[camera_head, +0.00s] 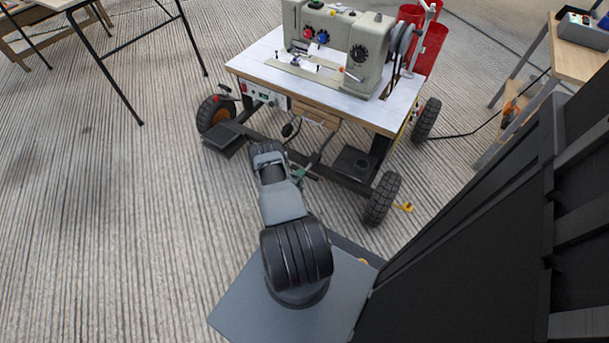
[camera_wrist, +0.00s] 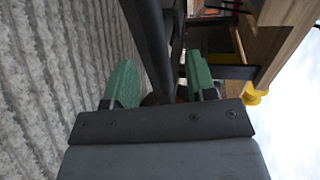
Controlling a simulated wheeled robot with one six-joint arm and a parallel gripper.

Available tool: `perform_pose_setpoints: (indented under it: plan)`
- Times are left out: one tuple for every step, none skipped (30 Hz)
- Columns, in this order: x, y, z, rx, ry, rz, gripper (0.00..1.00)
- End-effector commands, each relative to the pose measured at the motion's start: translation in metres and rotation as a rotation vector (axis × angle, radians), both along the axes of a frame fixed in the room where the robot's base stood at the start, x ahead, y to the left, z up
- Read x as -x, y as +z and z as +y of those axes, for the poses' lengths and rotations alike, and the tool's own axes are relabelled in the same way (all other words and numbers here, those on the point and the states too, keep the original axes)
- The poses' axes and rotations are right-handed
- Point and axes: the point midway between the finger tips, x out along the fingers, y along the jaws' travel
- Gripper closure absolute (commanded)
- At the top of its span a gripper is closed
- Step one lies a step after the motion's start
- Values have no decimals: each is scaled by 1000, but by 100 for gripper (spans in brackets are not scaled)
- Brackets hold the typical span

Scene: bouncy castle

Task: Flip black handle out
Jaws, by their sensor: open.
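A sewing machine (camera_head: 340,45) stands on a wheeled cart with a white top (camera_head: 262,62). A small black part (camera_head: 289,130) hangs under the cart's front edge; I cannot tell for sure whether it is the black handle. My gripper (camera_wrist: 162,80) has two green fingers spread apart. In the head view my arm reaches low to the cart's front, and a green finger (camera_head: 299,173) shows beside the lower frame. In the wrist view a dark bar (camera_wrist: 150,40) runs between and beyond the fingers. Nothing is clearly gripped. The space right between the fingertips is partly hidden.
The cart has black tyres (camera_head: 382,198) and a black lower frame (camera_head: 335,177). A yellow part (camera_head: 403,207) sticks out by the front right wheel. Red bins (camera_head: 430,48) stand behind the machine. Ribbed carpet (camera_head: 110,220) lies open at left.

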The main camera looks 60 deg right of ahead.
Motion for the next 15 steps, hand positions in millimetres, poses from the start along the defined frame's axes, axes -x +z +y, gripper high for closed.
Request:
perform_pose_setpoints:
  plan:
    - [1,-4,-8,1,-3,-1,49]
    - [1,-5,-13,1,-3,0,49]
    - [1,-5,-18,2,-2,-1,49]
    - [1,-6,-21,2,-2,-2,49]
    - [1,-7,-24,1,-2,-2,49]
    - [1,-8,-28,0,-2,-2,49]
    - [1,-8,-31,0,-2,-1,49]
    - [1,-8,-33,1,-1,-1,49]
    - [0,-8,-35,1,-1,0,49]
    - [0,-8,-37,1,0,0,49]
    - [0,-8,-38,1,-1,0,49]
    - [1,-8,-39,0,-1,0,49]
    - [1,-8,-40,0,-1,0,49]
    - [1,-8,-41,0,-1,0,49]
    - [1,-8,-41,0,-1,0,49]
